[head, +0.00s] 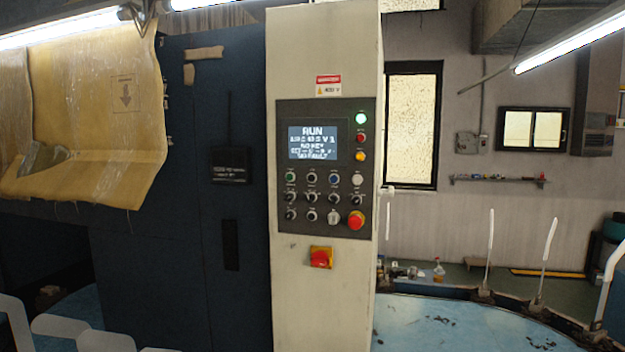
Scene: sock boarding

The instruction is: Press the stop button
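A dark control panel (325,200) is set in a tall cream column. Its screen (319,142) reads RUN. Below the screen is a row of buttons: a green button (291,177), a dark button (312,178), a blue button (334,179) and a white button (357,180). Black knobs (312,197) sit in rows under them. A red mushroom button (355,220) is at the panel's lower right. The small labels are too blurred to tell which one reads stop. My gripper is not in view.
A red-and-yellow rotary switch (321,258) sits below the panel. Dark blue cabinet doors (220,260) are to the left. White flat boards (105,341) stand at lower left, with others (549,240) around a blue table (440,325) at right.

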